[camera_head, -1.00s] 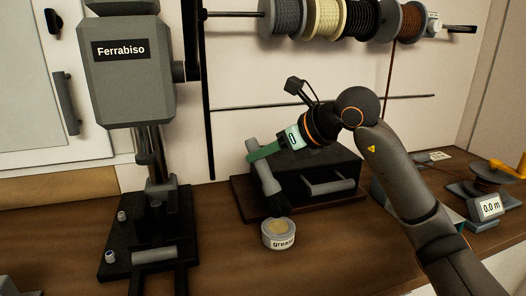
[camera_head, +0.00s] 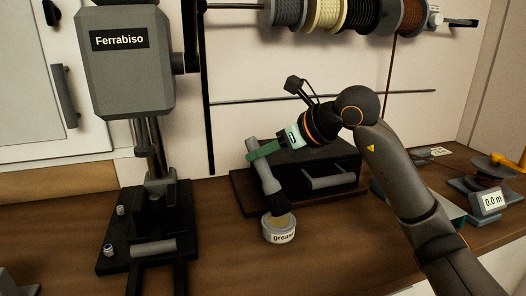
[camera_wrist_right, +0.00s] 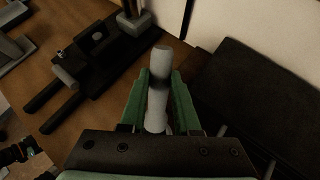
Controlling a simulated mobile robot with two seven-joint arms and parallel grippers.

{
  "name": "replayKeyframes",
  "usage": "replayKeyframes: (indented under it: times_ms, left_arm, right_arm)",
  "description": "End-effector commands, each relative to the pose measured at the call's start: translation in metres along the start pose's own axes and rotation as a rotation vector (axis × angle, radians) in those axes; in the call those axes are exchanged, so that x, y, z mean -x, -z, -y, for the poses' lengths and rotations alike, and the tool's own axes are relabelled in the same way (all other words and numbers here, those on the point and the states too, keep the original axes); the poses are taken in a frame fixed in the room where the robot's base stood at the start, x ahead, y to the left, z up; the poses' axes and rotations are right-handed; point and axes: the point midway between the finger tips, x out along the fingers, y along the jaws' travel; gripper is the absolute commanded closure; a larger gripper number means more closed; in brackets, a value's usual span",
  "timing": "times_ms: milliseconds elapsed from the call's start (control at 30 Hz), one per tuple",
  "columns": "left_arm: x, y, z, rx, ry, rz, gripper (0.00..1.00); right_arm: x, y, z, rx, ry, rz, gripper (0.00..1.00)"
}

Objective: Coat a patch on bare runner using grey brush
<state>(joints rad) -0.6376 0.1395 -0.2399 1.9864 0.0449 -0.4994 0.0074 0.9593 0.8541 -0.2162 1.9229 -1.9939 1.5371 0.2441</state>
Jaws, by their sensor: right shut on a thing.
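My right gripper (camera_head: 262,150) is shut on the grey handle of the grey brush (camera_head: 259,163). The brush tilts, with its dark bristles (camera_head: 275,205) down at the mouth of the grease pot (camera_head: 280,236). In the right wrist view the brush handle (camera_wrist_right: 160,65) stands between the green fingers (camera_wrist_right: 157,100), and the bristles are hidden. Part of my left wrist (camera_wrist_right: 22,150) shows at that view's lower left, with its jaws unclear. I cannot tell which thing is the bare runner.
A Ferrabiso machine (camera_head: 125,60) stands on the left, with a dark base (camera_head: 145,262) carrying a grey bar. A black box (camera_head: 320,165) with a grey handle is behind the brush. A length counter (camera_head: 490,202) is at right. Rope spools (camera_head: 330,15) hang above.

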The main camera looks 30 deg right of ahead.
Motion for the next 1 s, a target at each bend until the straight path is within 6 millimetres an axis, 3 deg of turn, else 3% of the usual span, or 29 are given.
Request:
replayKeyframes:
  times_ms: [1000]
  left_arm:
    - [-0.0067, -0.009, 0.0016, 0.0, 0.002, 0.003, 0.27]
  right_arm:
    - [-0.0068, 0.0101, 0.0007, 0.0, 0.0, 0.0, 1.0]
